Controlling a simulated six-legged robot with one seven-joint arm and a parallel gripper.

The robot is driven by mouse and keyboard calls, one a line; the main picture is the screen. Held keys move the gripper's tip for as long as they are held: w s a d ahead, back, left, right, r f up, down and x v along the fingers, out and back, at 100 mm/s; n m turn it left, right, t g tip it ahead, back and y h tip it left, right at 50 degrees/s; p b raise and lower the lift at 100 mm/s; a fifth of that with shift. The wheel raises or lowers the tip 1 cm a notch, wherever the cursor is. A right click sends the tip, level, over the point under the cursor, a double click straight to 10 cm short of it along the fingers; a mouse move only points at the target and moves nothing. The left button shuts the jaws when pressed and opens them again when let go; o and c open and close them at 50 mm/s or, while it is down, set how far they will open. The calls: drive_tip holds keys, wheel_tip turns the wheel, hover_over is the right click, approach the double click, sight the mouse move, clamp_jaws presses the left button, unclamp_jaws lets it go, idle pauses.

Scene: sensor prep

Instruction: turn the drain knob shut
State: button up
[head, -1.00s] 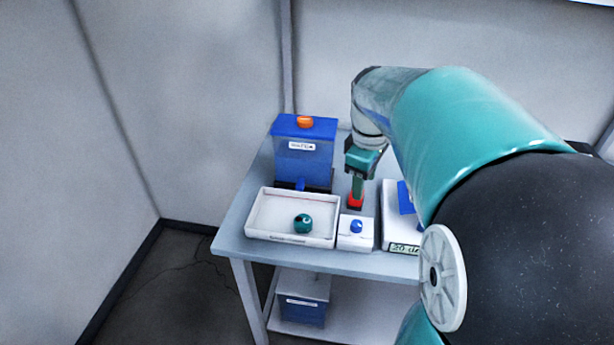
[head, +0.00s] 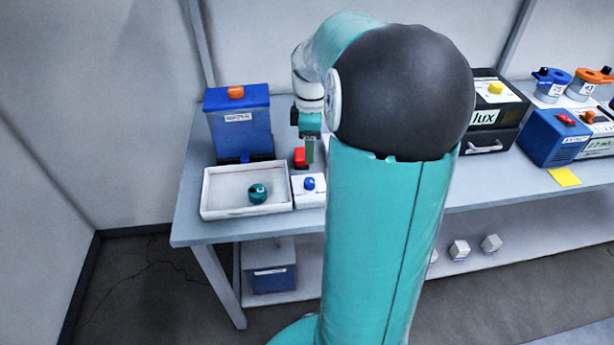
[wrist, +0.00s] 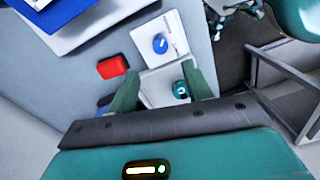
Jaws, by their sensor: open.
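A blue knob (head: 309,184) with a white mark sits on a small white box (head: 311,199) right of the white tray. It also shows in the wrist view (wrist: 160,45). Which knob is the drain knob, I cannot tell for sure. A blue tank (head: 240,122) with an orange knob (head: 236,92) on top stands behind the tray. My gripper (head: 309,161) points down behind the white box, close to a red block (head: 300,157). In the wrist view my gripper (wrist: 163,76) is open, with nothing visibly held between its green fingers.
The white tray (head: 206,206) holds a teal round object (head: 258,193). A black box marked lux (head: 498,103) and a blue case (head: 557,137) stand further right. My arm hides the middle of the table. A blue bin (head: 270,279) sits on the lower shelf.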

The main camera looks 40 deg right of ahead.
sight(310, 180)
drive_tip(key=f, duration=1)
drive_tip(key=shift+s+a+f, duration=0.1)
drive_tip(key=shift+a+f, duration=0.15)
drive_tip(key=shift+f, duration=0.1)
drive_tip(key=c, duration=1)
